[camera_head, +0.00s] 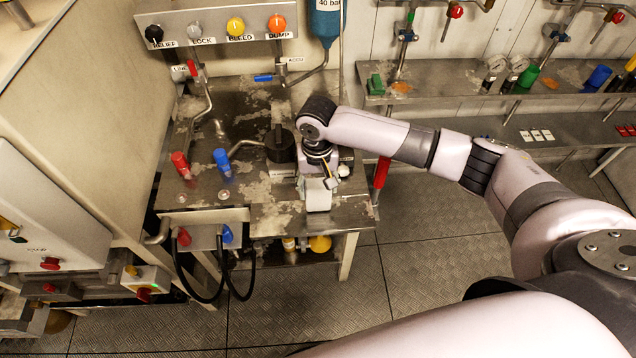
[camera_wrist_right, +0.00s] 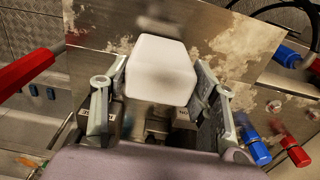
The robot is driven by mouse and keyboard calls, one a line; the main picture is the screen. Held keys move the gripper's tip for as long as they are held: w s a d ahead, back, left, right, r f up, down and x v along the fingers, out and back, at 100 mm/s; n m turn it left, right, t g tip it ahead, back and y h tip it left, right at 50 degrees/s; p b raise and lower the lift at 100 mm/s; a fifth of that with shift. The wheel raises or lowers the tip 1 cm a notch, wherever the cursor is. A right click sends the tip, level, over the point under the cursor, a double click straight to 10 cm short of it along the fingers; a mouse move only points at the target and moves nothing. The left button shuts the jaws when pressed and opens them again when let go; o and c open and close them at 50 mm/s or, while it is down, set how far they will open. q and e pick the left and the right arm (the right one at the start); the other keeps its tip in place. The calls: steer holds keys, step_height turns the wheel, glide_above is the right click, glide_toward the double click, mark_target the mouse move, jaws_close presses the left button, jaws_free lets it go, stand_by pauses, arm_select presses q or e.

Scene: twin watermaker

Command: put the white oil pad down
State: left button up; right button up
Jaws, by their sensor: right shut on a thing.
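The white oil pad (camera_head: 318,199) is a pale rounded block near the front right part of the metal bench (camera_head: 280,222). My right gripper (camera_head: 318,180) comes down over the bench and is shut on the pad. In the right wrist view the pad (camera_wrist_right: 160,70) sits between the two fingers of the right gripper (camera_wrist_right: 160,92), with the stained bench top behind it. I cannot tell whether the pad touches the bench top. My left gripper is not in view.
Red (camera_head: 180,165) and blue (camera_head: 222,160) handles stand on the bench's left part. A dark round knob (camera_head: 280,145) is left of my gripper. A red handle (camera_head: 382,172) hangs by the bench's right edge. A valve panel (camera_head: 215,22) is behind. The floor in front is clear.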

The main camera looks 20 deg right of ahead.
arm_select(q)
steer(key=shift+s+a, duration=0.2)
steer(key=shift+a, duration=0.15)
arm_select(e)
steer(key=shift+f, duration=0.1)
steer(key=o, duration=1)
arm_select(q)
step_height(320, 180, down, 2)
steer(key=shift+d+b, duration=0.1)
steer(key=shift+b, duration=0.9)
arm_select(e)
step_height(320, 180, up, 12)
steer(key=shift+r, duration=0.15)
steer(key=shift+a, duration=0.1)
